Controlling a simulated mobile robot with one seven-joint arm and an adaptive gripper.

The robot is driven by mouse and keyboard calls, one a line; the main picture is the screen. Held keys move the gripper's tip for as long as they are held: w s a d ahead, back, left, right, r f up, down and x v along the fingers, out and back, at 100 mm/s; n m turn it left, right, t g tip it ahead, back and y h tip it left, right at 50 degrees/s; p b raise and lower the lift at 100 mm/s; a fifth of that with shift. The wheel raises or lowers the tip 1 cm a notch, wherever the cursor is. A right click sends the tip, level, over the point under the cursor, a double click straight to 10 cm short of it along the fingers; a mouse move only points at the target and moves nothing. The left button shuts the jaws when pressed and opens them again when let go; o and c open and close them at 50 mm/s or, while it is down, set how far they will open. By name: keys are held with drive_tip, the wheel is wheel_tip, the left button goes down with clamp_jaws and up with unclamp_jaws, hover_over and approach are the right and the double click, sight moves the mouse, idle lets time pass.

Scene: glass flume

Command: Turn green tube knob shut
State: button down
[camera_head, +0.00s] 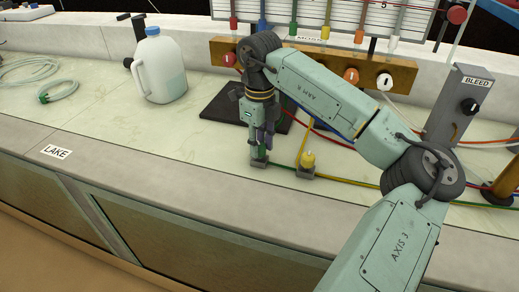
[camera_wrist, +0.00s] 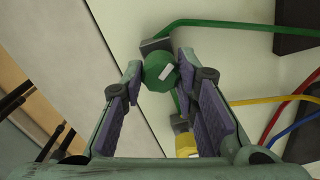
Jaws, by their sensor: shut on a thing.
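The green knob (camera_wrist: 158,79) sits between my fingertips in the wrist view. A white mark on its face slants up to the right. My gripper (camera_wrist: 161,70) is shut on the knob, one purple-padded finger on each side. In the head view my gripper (camera_head: 260,150) points straight down over the green tube's valve near the counter's front edge. The knob is mostly hidden by the fingers there. The green tube (camera_wrist: 240,24) runs from the grey block behind the knob off to the right. It also passes beneath the knob.
A yellow knob (camera_head: 308,160) stands close to the right of my gripper, on the yellow tube; it also shows in the wrist view (camera_wrist: 186,145). Red and blue tubes lie further right. A jug (camera_head: 160,68) stands to the left. The counter around "LAKE" (camera_head: 56,153) is clear.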

drive_tip(key=n+b, duration=0.1)
drive_tip(key=n, duration=0.2)
drive_tip(key=shift+n, duration=0.3)
drive_tip(key=n, duration=0.4)
drive_tip(key=shift+n+b, duration=0.3)
drive_tip(key=shift+b, duration=0.1)
drive_tip(key=n, duration=0.4)
drive_tip(key=shift+w+n, duration=0.1)
drive_tip(key=shift+n, duration=2.1)
drive_tip(key=c, duration=1.2)
unclamp_jaws()
drive_tip(key=shift+c, duration=0.2)
drive_tip(key=shift+r, duration=0.1)
